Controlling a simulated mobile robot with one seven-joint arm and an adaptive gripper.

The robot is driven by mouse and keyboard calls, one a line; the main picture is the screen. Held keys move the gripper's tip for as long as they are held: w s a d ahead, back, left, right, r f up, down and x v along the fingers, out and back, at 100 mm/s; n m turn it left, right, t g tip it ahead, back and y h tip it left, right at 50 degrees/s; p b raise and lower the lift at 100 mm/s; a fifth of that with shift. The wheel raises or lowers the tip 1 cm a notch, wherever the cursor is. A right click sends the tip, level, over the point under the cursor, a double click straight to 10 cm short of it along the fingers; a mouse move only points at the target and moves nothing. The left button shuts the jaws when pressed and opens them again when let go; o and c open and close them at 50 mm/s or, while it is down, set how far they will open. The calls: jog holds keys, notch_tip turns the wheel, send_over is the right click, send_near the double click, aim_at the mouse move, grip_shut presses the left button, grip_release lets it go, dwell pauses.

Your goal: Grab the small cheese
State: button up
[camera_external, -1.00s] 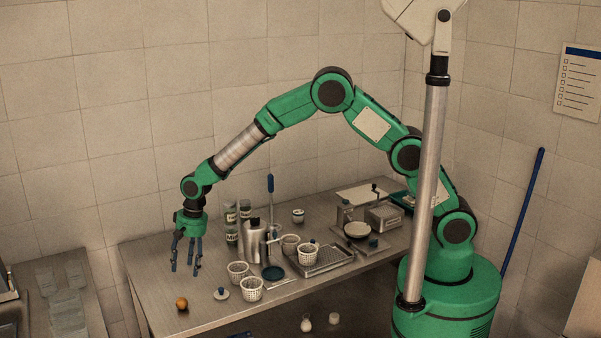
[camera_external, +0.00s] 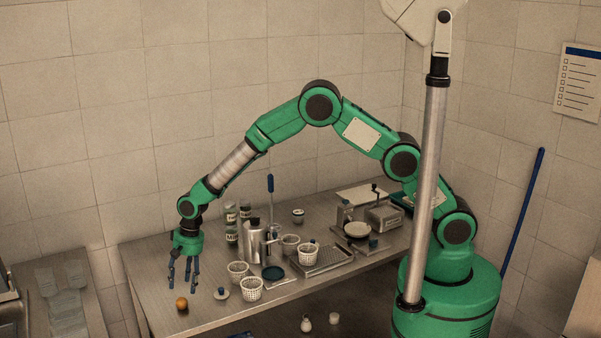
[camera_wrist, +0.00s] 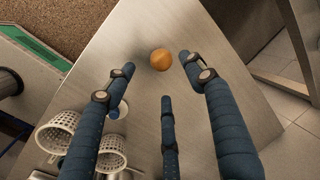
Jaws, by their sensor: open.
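A small round orange thing, the likely small cheese (camera_external: 182,303), sits on the steel table near its front left corner. In the wrist view the small cheese (camera_wrist: 160,59) shows whole, beyond the spread fingertips and near the table edge. My gripper (camera_external: 184,281) is just above it, pointing down, with its fingers apart and nothing between them. In the wrist view three blue fingers of my gripper (camera_wrist: 157,77) reach toward the cheese, none visibly touching it.
A small pale lid with a dark knob (camera_external: 221,293) lies right of the cheese. White perforated baskets (camera_external: 252,290) stand further right. A metal canister (camera_external: 254,246), jars (camera_external: 231,232) and a tray (camera_external: 322,259) are behind. The table around the cheese is clear.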

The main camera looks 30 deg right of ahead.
aim_at(179, 303)
jog(key=shift+x, duration=1.55)
jog(key=shift+f, duration=0.1)
jog(key=shift+x, duration=2.5)
jog(key=c, duration=1.1)
